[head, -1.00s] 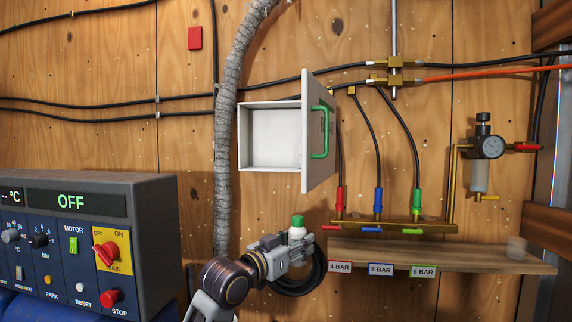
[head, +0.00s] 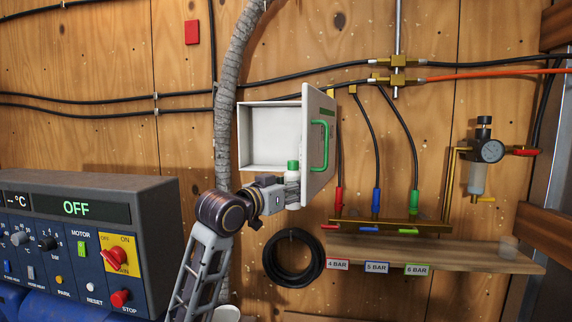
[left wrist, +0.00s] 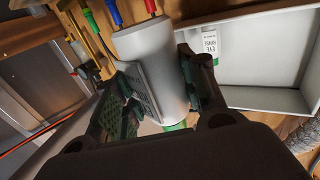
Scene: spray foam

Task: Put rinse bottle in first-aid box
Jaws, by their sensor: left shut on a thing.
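The rinse bottle (head: 292,180) is white with a green cap. My left gripper (head: 284,192) is shut on it and holds it upright, in front of the lower right part of the first-aid box opening. The first-aid box (head: 241,140) is a white wall box, with its door (head: 318,130) with a green handle swung open to the right. In the left wrist view the bottle (left wrist: 155,60) sits between both finger pads (left wrist: 160,95), and the box (left wrist: 265,103) is beside it at the right. A small label inside the box shows there. My right gripper is not in view.
The open door stands close to the bottle's right. A ribbed grey hose (head: 225,120) runs left of the box. A black hose coil (head: 293,258) hangs below, and a wooden shelf (head: 440,255) is at the right.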

